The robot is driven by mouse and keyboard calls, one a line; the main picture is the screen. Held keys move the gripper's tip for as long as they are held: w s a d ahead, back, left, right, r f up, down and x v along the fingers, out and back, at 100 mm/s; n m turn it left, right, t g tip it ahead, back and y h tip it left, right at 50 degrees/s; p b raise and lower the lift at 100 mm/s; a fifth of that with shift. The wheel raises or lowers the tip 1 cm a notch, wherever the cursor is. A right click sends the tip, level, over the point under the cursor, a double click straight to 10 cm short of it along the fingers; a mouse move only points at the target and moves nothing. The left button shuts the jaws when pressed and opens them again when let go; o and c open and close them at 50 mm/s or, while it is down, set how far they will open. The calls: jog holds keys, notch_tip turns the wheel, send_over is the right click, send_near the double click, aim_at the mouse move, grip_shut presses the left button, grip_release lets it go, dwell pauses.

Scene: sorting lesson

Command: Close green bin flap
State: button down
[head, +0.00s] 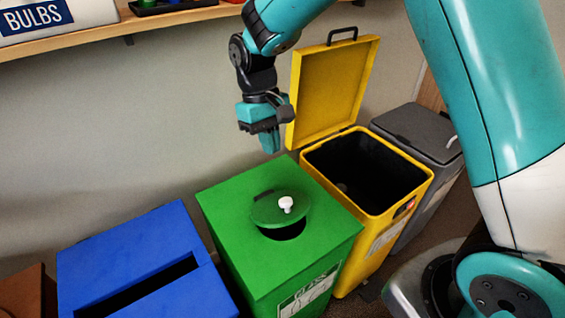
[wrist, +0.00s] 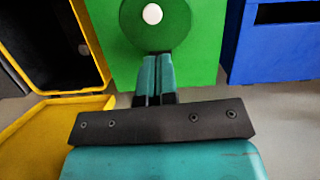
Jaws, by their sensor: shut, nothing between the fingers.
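The green bin (head: 230,207) stands between the blue and yellow bins. Its round green flap (head: 267,212) with a white knob (head: 286,204) sits on the top, and a dark strip of the round opening (head: 284,231) shows below the flap. My gripper (head: 271,146) is above the back of the green bin, apart from the flap in the head view. In the wrist view my gripper (wrist: 157,62) points at the green bin top (wrist: 203,60), with the flap (wrist: 172,32) and knob (wrist: 152,14) just beyond the fingertips. The fingers are together and hold nothing.
The yellow bin (head: 416,178) stands right of the green bin, its lid (head: 331,92) raised near my gripper. A grey bin (head: 420,130) is farther right. The blue bin (head: 140,250) is at the left. A wooden shelf (head: 90,43) runs along the wall above.

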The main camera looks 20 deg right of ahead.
jog(key=w+p, duration=0.1)
jog(key=w, duration=0.1)
jog(key=p, duration=0.1)
send_near(285, 201)
jog(key=shift+m+g+h, duration=0.3)
jog(key=x, duration=0.7)
jog(key=shift+w+a+f, duration=0.2)
jog(key=shift+f, duration=0.15)
jog(key=shift+f, duration=0.1)
